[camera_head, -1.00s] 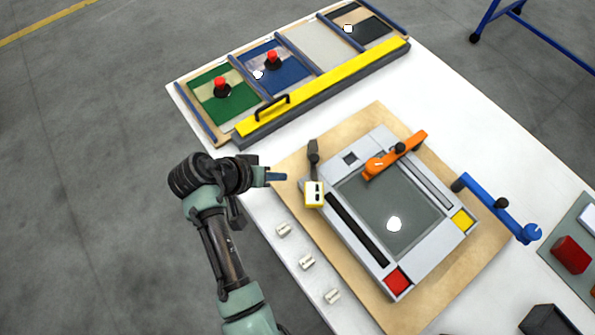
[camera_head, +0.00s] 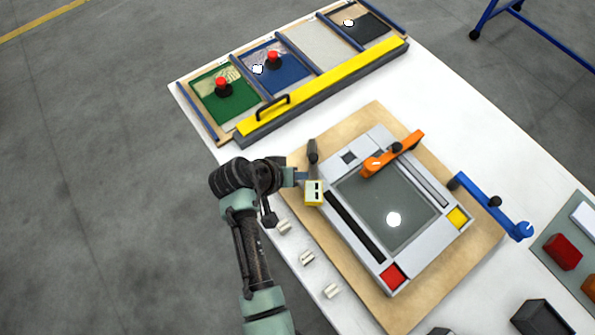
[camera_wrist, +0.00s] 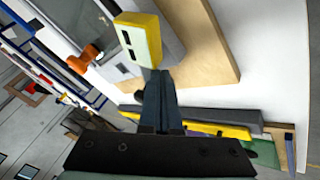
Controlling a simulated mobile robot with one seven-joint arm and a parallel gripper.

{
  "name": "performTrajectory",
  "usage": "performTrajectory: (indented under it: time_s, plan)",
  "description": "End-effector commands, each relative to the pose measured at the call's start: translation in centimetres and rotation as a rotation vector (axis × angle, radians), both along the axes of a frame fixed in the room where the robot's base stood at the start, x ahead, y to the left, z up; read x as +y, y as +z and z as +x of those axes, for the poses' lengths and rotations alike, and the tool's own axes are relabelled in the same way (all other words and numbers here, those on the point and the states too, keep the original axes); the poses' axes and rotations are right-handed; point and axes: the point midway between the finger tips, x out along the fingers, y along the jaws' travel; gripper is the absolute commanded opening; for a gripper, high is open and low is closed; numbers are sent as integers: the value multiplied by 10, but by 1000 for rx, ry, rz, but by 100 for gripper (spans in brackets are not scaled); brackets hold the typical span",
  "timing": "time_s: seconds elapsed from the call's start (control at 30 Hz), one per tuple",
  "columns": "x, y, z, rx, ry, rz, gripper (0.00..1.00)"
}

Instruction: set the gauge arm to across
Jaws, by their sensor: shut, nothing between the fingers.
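A dark arm with a yellow and white head (camera_head: 313,191), which I take to be the gauge arm, is at the left edge of the grey fixture (camera_head: 381,279). Its black pivot end points to the back and its head to the front, along the fixture's left side. My gripper (camera_head: 303,177) is shut and empty, at the left of this arm just behind its head. The head also shows in the wrist view (camera_wrist: 139,40), just beyond the fingertips (camera_wrist: 155,76). I cannot tell whether they touch it. The fingers hide part of the arm in the wrist view.
An orange arm (camera_head: 393,154) lies over the fixture's back edge. A blue arm (camera_head: 491,206) is at its right. A yellow bar (camera_head: 330,86) with a black handle fronts the coloured panels behind. Several small pale blocks (camera_head: 306,258) lie along the table's left edge.

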Motion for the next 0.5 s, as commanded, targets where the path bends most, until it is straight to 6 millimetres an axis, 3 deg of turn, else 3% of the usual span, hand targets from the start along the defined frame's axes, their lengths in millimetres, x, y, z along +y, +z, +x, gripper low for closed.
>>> performTrajectory:
  time_s: [0.5]
  plan:
    - [-31,4,-8,0,268,1,0]
